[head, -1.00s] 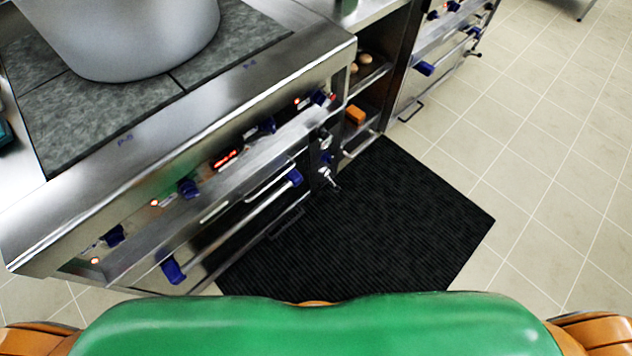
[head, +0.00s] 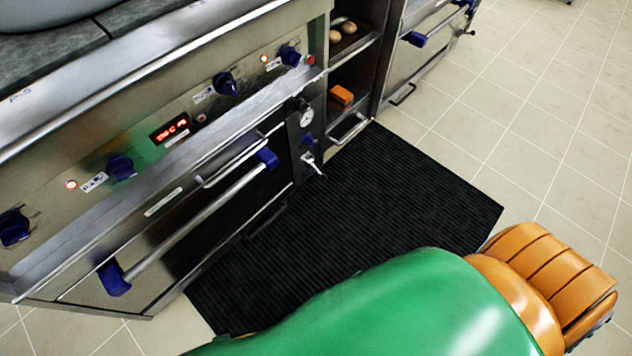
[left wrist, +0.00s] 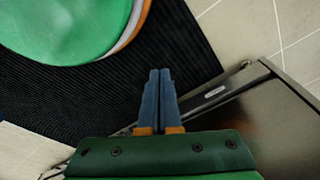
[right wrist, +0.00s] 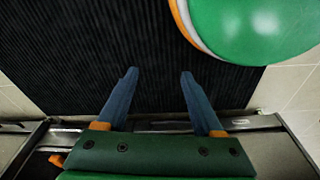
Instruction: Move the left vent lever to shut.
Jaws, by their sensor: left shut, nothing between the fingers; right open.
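I cannot single out the left vent lever for sure in any view. In the head view the range front (head: 60,200) carries blue knobs, a red lit display (head: 170,130) and an oven door with a long bar handle (head: 195,222). Above that bar are a short metal handle (head: 240,160) and a pale strip (head: 163,201). My left gripper (left wrist: 160,70) is shut and empty, above the black mat, with a dark metal edge beside it. My right gripper (right wrist: 158,73) is open and empty over the mat. Neither gripper shows in the head view.
A black ribbed mat (head: 370,210) lies before the range on the tiled floor (head: 545,110). A gauge (head: 306,117) and a small tap (head: 314,165) stick out right of the oven door. Open shelves hold an orange block (head: 341,95).

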